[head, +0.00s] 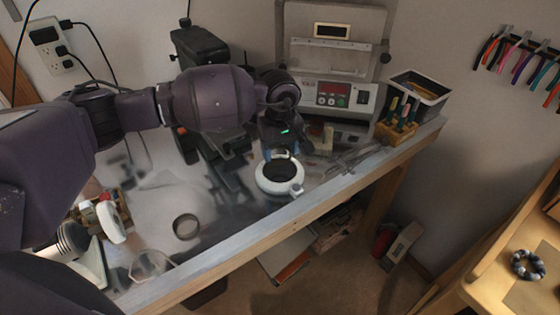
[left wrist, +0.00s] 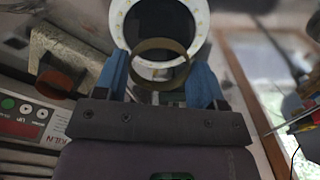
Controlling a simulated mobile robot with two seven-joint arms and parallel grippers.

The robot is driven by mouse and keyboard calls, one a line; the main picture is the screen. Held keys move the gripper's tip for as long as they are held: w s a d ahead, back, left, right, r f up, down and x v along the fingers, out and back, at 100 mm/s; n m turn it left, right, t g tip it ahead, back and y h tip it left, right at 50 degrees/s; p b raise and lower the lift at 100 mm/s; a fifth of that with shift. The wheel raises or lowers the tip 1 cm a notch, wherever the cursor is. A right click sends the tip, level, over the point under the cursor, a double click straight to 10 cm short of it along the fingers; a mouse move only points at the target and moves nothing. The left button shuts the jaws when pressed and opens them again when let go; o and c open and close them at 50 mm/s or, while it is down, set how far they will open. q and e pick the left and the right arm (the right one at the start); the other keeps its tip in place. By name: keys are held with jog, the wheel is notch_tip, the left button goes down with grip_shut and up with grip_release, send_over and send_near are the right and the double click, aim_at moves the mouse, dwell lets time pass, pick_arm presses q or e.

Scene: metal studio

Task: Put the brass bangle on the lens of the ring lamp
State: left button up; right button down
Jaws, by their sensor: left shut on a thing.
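The ring lamp (head: 293,190) is a white ring around a dark round lens (head: 280,172), near the front edge of the bench in the head view. In the left wrist view the lamp's white rim (left wrist: 203,28) and dark lens (left wrist: 158,18) lie beyond my fingers. My left gripper (head: 280,153) is at the far side of the lamp. Its blue fingers (left wrist: 158,82) are shut on the brass bangle (left wrist: 160,44), a thin brownish band that overlaps the lens and near rim in that view. Contact with the lamp cannot be told. The bangle is not clear in the head view. My right gripper is not in view.
A kiln-like machine (head: 330,60) stands behind the lamp. A wooden tool block (head: 395,132) and grey bin (head: 432,95) stand at the back right. A round rimmed dish (head: 186,227) and a clear glass piece (head: 150,264) lie to the left. A beaded bracelet (head: 527,264) lies on the right shelf.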

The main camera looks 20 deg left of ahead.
aim_at(280, 171)
pick_arm(q)
jog(key=shift+f, duration=0.8)
notch_tip(280, 171, down, 3)
jog(key=shift+f, duration=0.1)
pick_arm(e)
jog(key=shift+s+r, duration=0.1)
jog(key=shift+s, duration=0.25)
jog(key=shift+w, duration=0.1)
pick_arm(q)
jog(key=shift+f, duration=0.2)
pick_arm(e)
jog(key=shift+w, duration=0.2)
pick_arm(q)
jog(key=o, duration=1.2)
jog(key=shift+r, duration=0.1)
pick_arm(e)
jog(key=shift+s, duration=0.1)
